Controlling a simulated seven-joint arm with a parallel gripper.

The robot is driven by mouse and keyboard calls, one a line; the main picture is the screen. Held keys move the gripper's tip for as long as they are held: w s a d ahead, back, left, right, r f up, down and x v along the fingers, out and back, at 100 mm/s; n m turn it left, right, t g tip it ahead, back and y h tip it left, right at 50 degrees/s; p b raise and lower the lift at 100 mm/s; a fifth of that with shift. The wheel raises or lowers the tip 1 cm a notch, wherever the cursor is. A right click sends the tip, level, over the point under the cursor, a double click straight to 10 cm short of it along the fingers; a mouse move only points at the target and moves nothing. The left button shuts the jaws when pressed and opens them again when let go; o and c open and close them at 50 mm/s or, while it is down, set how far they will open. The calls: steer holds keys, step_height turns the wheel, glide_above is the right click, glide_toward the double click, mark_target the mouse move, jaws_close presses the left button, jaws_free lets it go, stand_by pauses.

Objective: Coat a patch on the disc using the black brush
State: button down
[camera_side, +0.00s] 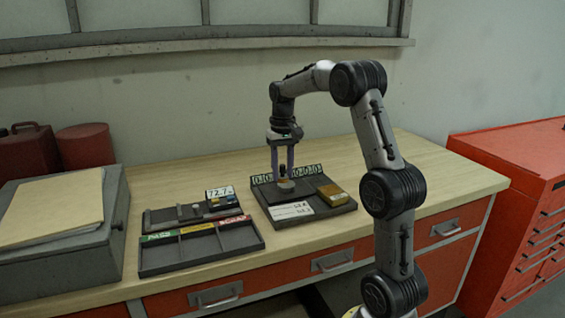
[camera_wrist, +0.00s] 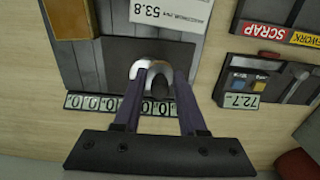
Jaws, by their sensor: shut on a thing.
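My gripper (camera_side: 285,177) points straight down over the dark tray (camera_side: 262,192) on the right of the bench. Its two purple fingers are shut on a small dark piece, probably the black brush; in the wrist view this dark piece (camera_wrist: 160,87) shows between the fingertips. A pale, rounded, shiny shape, likely the disc (camera_wrist: 150,67), curves around it just beyond the fingers. In the side view a small tan-grey round shape (camera_side: 285,187) sits under the fingertips. The fingers hide much of both, so I cannot tell whether the dark piece touches the disc or whether any patch is coated.
To the left are a gauge with a 72.7 display (camera_side: 220,192) and a bin with coloured labels (camera_side: 200,255). A grey box (camera_side: 60,255) stands farther left.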

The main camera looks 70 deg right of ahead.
mark_target(282, 165)
steer(key=shift+f, duration=0.85)
steer(key=shift+d+f, duration=0.25)
steer(key=shift+d, duration=0.05)
steer(key=shift+d+r, duration=0.2)
steer(key=shift+d, duration=1.15)
steer(key=shift+d+r, duration=0.15)
steer(key=shift+d, duration=1.15)
steer(key=shift+a+f, duration=0.15)
steer(key=shift+a, duration=2.5)
steer(key=shift+a+r, duration=0.3)
steer(key=shift+r, duration=3.4)
